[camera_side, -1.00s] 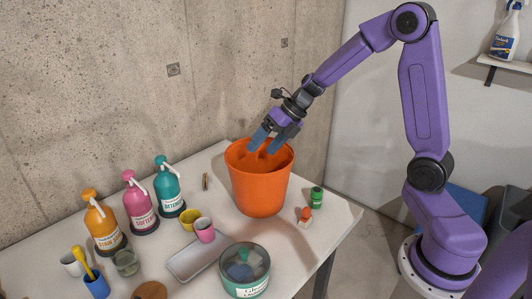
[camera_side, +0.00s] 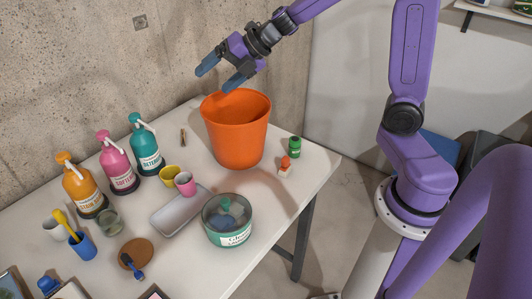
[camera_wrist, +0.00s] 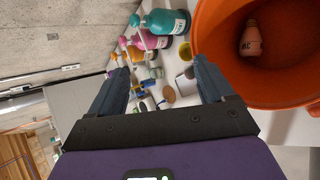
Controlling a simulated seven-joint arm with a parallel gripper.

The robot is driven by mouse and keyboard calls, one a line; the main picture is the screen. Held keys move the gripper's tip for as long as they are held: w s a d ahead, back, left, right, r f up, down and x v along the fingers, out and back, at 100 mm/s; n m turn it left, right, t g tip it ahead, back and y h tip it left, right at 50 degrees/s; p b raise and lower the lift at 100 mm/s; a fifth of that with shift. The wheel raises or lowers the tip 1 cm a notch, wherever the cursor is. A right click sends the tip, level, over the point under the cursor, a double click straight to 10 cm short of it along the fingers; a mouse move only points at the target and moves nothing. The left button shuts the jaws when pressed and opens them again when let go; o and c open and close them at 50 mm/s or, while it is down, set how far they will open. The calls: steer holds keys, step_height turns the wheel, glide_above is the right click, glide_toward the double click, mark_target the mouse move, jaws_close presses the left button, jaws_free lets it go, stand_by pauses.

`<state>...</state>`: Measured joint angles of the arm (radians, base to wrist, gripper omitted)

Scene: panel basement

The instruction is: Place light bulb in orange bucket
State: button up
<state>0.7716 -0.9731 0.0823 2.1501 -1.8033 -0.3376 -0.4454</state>
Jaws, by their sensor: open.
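The orange bucket (camera_side: 238,140) stands upright at the back right of the table; its open mouth also shows at the right of the wrist view (camera_wrist: 215,62). Inside it lies a pale, bulb-shaped object with dark lettering (camera_wrist: 251,40), which looks like the light bulb. The side view does not show the bucket's inside. My gripper (camera_side: 220,76) is open and empty, above and to the left of the bucket rim. In the wrist view nothing is between its spread fingers (camera_wrist: 159,68).
Pump bottles in orange (camera_side: 82,190), pink (camera_side: 119,174) and teal (camera_side: 146,158) stand along the wall. A grey tray (camera_side: 172,220), a round glass container (camera_side: 227,240) and several cups stand in front. A small green bottle (camera_side: 294,148) is right of the bucket.

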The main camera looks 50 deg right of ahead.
steer(key=s+f+m+g+h, duration=0.2)
steer(key=s+m, duration=0.6)
steer(key=s, duration=0.8)
steer(key=s+f+m+g+h, duration=0.3)
steer(key=s+m, duration=0.6)
steer(key=s, duration=0.8)
steer(key=f+g, duration=0.1)
steer(key=g, duration=0.1)
steer(key=shift+f+g, duration=0.25)
steer(key=shift+g, duration=0.15)
